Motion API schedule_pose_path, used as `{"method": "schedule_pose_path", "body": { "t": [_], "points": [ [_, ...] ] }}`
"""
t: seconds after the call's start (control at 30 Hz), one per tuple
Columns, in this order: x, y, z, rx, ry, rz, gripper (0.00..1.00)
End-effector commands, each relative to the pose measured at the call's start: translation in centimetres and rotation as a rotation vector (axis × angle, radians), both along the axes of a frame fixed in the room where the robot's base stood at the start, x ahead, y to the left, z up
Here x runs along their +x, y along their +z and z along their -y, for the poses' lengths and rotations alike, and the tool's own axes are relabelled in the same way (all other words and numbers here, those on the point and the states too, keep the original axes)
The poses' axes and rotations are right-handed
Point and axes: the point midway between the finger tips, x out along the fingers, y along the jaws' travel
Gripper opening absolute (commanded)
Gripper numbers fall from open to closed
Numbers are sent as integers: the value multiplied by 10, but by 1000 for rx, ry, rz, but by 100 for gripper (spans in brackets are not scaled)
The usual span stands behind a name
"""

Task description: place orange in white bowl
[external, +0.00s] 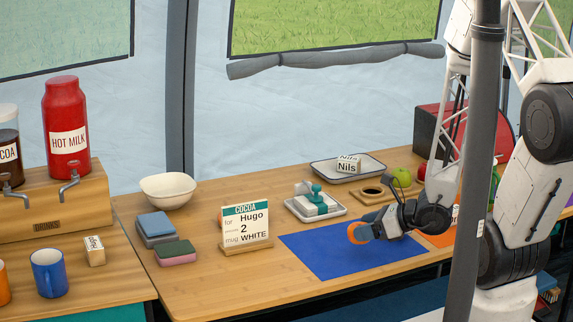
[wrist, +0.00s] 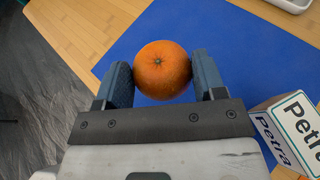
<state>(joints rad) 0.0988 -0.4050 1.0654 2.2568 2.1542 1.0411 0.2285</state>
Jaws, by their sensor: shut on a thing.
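The orange (wrist: 163,70) is between the two fingers of my gripper (wrist: 163,84) in the wrist view, with the blue mat (wrist: 215,35) under it. My gripper is shut on the orange. In the external view the orange (external: 356,232) shows at the fingertips of my gripper (external: 362,231), over the right part of the blue mat (external: 325,258); part of the orange is hidden by a finger. I cannot tell whether it touches the mat. The white bowl (external: 168,190) stands upright at the back left of the wooden table, well left of my gripper. Its inside looks empty.
A box marked Petra (wrist: 290,130) is close right of my gripper. A grey pole (external: 472,160) hides part of my arm.

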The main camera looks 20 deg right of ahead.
Motion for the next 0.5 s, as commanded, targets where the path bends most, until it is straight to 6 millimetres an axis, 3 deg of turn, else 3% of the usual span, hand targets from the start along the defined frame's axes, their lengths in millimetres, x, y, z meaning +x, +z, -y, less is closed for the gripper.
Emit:
{"method": "schedule_pose_path", "body": {
  "t": [0.23, 0.5],
  "points": [
    [42, -4, -9, 0, 2, 2, 38],
    [58, -5, -12, 0, 1, 0, 38]
  ]
}}
